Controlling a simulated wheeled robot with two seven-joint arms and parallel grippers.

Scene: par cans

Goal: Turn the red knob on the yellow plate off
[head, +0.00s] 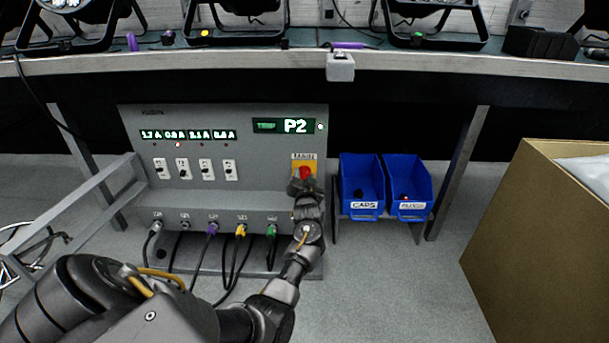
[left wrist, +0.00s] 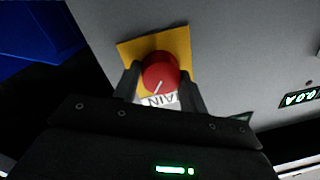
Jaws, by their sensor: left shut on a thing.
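The red knob (head: 305,173) sits on the yellow plate (head: 304,159) at the right of the grey panel's front face. In the left wrist view, the round red knob (left wrist: 160,74) has a pale pointer line and stands in front of the yellow plate (left wrist: 182,42). A white label below it is partly hidden. My left gripper (head: 303,180) is at the knob. Its two dark fingers, seen in the left wrist view (left wrist: 161,84), are on either side of the knob, shut on it. My right gripper is not in view.
Cables plug in below. Two blue bins (head: 361,208) stand just right of the panel. A cardboard box (head: 530,240) is farther right. The bench edge (head: 230,62) runs above.

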